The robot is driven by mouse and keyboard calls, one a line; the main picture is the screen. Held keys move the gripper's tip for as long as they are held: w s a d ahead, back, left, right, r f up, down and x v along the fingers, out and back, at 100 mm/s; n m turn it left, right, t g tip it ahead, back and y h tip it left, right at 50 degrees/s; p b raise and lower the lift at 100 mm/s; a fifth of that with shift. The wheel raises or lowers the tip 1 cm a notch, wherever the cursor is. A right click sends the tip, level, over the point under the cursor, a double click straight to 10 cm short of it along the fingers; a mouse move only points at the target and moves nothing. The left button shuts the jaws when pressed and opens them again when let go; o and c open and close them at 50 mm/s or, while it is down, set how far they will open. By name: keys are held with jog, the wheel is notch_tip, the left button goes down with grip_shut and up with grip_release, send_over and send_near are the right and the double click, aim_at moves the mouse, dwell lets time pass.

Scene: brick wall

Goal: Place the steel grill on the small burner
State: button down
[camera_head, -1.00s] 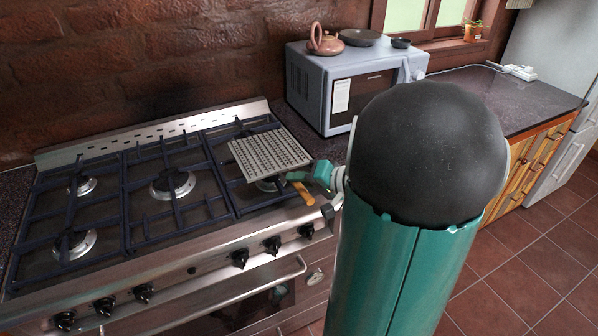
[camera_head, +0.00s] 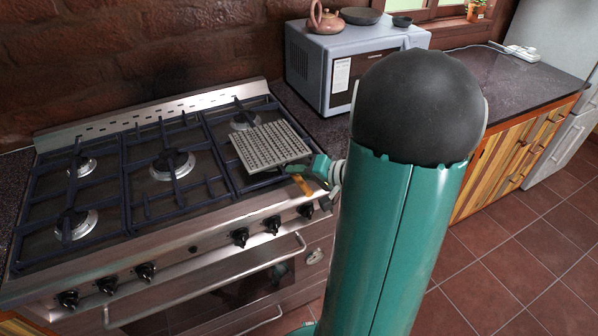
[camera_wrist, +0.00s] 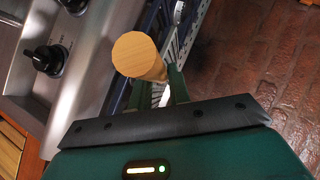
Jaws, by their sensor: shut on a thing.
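The steel grill (camera_head: 270,146) is a grey perforated square plate over the right part of the stove's dark grates. I cannot tell whether it touches them. Its wooden handle (camera_head: 301,185) points toward the stove's front. My gripper (camera_head: 318,170) is shut on the grill near the handle. In the wrist view, the round handle end (camera_wrist: 136,54) hides part of the gripper fingers (camera_wrist: 178,85). The back right burner (camera_head: 245,120) shows just beyond the grill, and the front right burner is hidden. Which burner is the small one is not clear.
The stove (camera_head: 165,180) has knobs along its front, and its other burners are bare. A microwave (camera_head: 350,62) with a teapot (camera_head: 325,18) on top stands right of the stove. A dark counter (camera_head: 500,85) runs further right.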

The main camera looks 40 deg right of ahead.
jog(key=shift+f, duration=0.45)
jog(key=c, duration=1.2)
grip_release()
jog(key=shift+c, duration=0.2)
